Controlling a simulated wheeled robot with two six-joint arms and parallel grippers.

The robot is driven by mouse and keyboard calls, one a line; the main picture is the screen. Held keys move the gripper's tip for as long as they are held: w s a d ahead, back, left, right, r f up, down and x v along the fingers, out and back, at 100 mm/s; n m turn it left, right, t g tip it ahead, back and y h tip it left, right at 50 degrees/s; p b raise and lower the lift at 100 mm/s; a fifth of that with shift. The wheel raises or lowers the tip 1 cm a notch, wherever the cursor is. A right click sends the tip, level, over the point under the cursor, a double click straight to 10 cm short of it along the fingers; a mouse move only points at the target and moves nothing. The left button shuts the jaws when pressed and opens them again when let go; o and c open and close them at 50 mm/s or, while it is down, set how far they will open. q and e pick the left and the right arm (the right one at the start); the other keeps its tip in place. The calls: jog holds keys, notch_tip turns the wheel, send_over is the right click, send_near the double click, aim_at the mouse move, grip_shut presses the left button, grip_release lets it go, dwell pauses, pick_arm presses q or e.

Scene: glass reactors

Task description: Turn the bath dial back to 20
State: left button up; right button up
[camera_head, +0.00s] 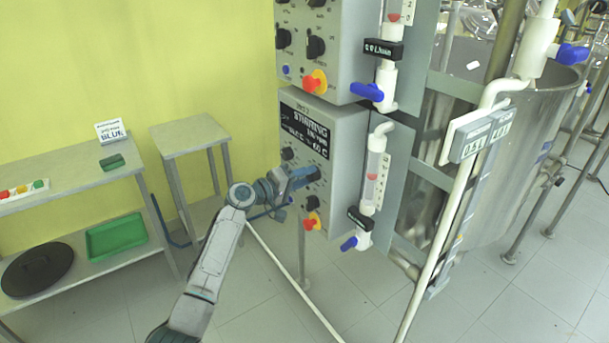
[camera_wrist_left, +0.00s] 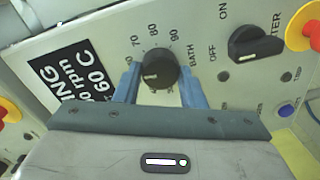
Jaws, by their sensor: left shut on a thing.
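The bath dial (camera_wrist_left: 158,68) is a round black knob on the grey panel of the lower control box (camera_head: 343,133). The word BATH is printed beside it in the left wrist view, with 70, 80 and 90 along its scale. A pale mark shows on the knob's face, but the exact setting cannot be read. My left gripper (camera_wrist_left: 160,82) has its two blue fingers on either side of the dial and is shut on it. In the head view the left gripper (camera_head: 312,174) reaches the lower box's front and largely hides the dial. My right gripper is not in view.
A black heater switch (camera_wrist_left: 256,43) with ON and OFF marks sits beside the dial. A red-and-yellow emergency button (camera_head: 312,221) is below. A flow tube (camera_head: 374,178) with blue valve handles stands right of the box. A small table (camera_head: 190,136) stands left.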

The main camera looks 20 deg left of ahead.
pick_arm(q)
jog(key=n+h+p, duration=0.1)
jog(key=n+p, duration=1.2)
jog(key=n, duration=1.2)
jog(key=shift+f+n, duration=0.15)
jog(key=shift+n, duration=0.15)
jog(key=shift+f+n+p, duration=0.1)
jog(key=shift+n+p, duration=0.5)
jog(key=shift+n, duration=0.8)
jog(key=o, duration=1)
